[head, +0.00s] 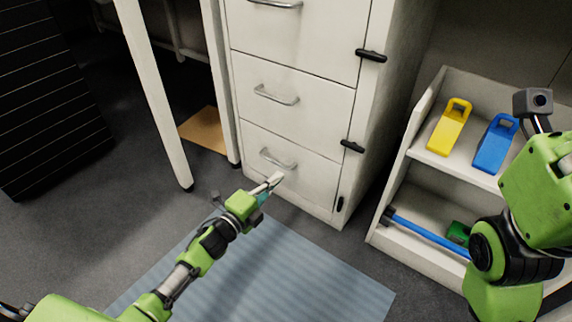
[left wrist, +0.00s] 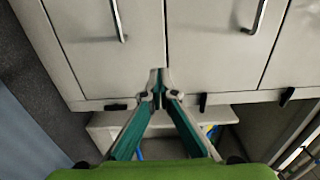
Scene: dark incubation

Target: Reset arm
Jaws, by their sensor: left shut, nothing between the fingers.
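My left gripper (head: 268,187) reaches in from the lower left in the head view, in front of the bottom drawer of a white drawer cabinet (head: 298,113). In the left wrist view its two fingers (left wrist: 159,92) meet at the tips, shut with nothing between them. The bottom drawer handle (head: 277,160) is just above the fingertips in the head view, and I cannot tell whether they touch. The drawers look closed. My right arm shows at the right edge in the head view; its gripper is out of the picture.
A white shelf (head: 388,238) stands right of the cabinet, holding a yellow holder (head: 450,127), a blue holder (head: 495,144), a blue bar (head: 430,237) and a green item (head: 458,233). A blue-grey mat (head: 262,276) lies on the floor. A white table leg (head: 158,100) stands left. A black slatted unit (head: 45,110) is farther left.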

